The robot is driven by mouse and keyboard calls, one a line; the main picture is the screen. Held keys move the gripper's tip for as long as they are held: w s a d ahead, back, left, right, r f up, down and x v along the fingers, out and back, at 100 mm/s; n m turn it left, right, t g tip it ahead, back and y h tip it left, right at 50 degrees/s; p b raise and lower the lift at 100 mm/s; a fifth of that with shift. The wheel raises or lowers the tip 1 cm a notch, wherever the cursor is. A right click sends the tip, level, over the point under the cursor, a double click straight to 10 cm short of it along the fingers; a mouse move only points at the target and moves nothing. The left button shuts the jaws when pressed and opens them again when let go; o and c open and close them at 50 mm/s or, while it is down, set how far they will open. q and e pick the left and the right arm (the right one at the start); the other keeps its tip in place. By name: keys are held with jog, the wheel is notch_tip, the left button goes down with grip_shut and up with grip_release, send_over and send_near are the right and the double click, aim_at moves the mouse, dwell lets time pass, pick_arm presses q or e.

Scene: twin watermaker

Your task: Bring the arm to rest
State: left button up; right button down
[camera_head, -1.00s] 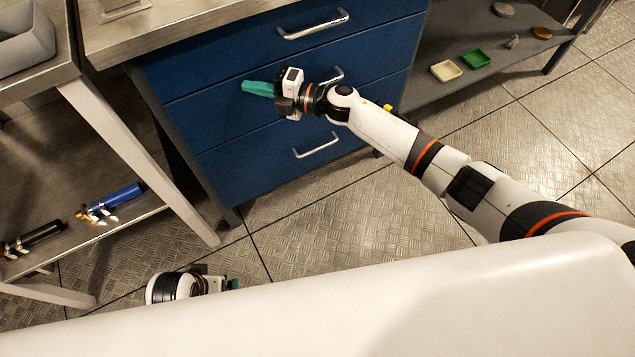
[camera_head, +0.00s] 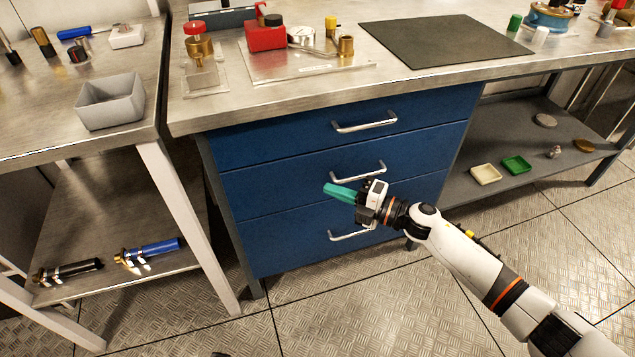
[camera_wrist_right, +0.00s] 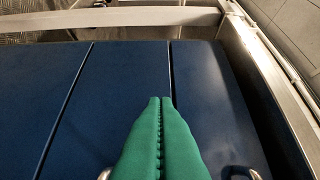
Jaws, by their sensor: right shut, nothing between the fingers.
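My right gripper (camera_head: 340,193) has green fingers and is in front of the blue drawer unit (camera_head: 270,190). The arm reaches in from the lower right. In the right wrist view the green fingers (camera_wrist_right: 160,105) are pressed together with nothing between them, and the blue drawer fronts (camera_wrist_right: 60,90) lie beyond. The gripper overlaps the area by the middle drawer handle (camera_head: 358,173) in the head view. I cannot tell whether it touches the drawer front. All three drawers look closed. My left gripper is not recognisable in the head view.
The worktop above holds a red-topped brass valve (camera_head: 197,45), a red box (camera_head: 265,38) and a dark mat (camera_head: 440,40). A grey bin (camera_head: 110,102) stands on the left table. A lower shelf holds black and blue cylinders. Small trays (camera_head: 486,174) sit on the right shelf.

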pick_arm(q)
jog(key=shift+s+f, duration=0.15)
jog(key=shift+f, duration=0.15)
pick_arm(e)
jog(key=v, duration=0.3)
jog(key=shift+s, duration=0.15)
